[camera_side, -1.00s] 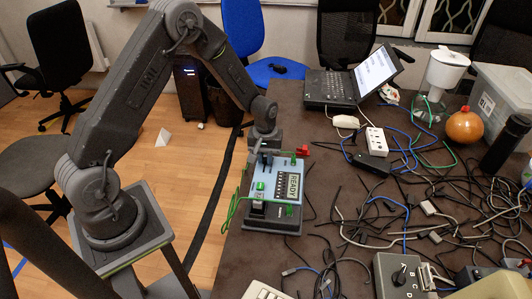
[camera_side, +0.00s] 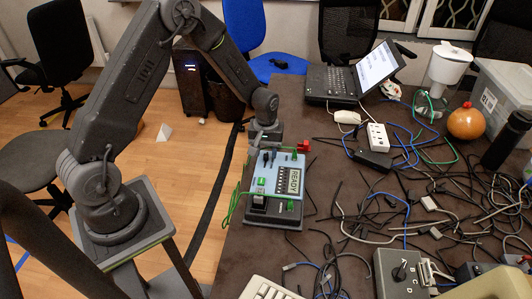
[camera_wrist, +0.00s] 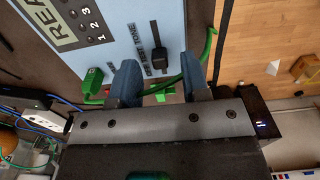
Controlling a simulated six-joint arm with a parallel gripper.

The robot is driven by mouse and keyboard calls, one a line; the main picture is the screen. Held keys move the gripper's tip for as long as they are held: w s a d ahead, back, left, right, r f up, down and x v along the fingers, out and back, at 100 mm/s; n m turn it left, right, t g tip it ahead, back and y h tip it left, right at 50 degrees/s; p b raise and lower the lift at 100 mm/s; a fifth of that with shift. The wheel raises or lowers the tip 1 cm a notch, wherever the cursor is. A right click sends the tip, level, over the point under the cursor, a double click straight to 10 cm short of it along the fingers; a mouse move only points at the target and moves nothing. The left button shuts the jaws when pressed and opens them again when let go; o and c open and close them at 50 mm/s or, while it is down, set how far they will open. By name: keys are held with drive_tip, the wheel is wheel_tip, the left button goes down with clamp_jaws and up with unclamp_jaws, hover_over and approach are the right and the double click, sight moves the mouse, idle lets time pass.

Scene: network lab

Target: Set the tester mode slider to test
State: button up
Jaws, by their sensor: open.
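The blue tester (camera_side: 264,182) stands on the table, its display (camera_side: 289,181) reading READY. In the wrist view, its blue face (camera_wrist: 112,55) carries a small black mode slider (camera_wrist: 159,59) beside a dark label strip; TEST and TONE can be made out, the rest is too small. My gripper (camera_wrist: 161,80) is open and empty, its two blue-grey fingers spread either side of the slider in that picture. Whether they touch it I cannot tell. In the side view, my gripper (camera_side: 266,147) is at the tester's far end, its fingertips small and partly unclear.
Green cables (camera_side: 234,203) run along the tester's left side; one (camera_wrist: 185,78) passes behind the fingers in the wrist view. A red connector (camera_side: 304,146) is near its far right corner. A laptop (camera_side: 333,83) stands behind. Tangled cables (camera_side: 400,205) cover the table's right side.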

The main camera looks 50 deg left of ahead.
wheel_tip(320, 180, up, 12)
drive_tip(key=shift+r, duration=0.25)
drive_tip(key=shift+r, duration=0.1)
wheel_tip(320, 180, up, 8)
drive_tip(key=m+t, duration=0.2)
hover_over(266, 155)
drive_tip(key=s+d, duration=0.3)
drive_tip(key=s, duration=0.2)
drive_tip(key=s+d+r+m+t, duration=0.1)
drive_tip(key=s+d+r+m, duration=0.2)
drive_tip(key=s, duration=0.5)
drive_tip(key=s+d+r+m+t, duration=0.2)
drive_tip(key=s+d+r+m, duration=0.1)
drive_tip(key=s, duration=0.6)
drive_tip(key=shift+s+d+r+m+t, duration=0.25)
drive_tip(key=shift+r+m, duration=0.25)
drive_tip(key=shift+r, duration=0.4)
drive_tip(key=shift+w, duration=0.1)
drive_tip(key=shift+c, duration=0.2)
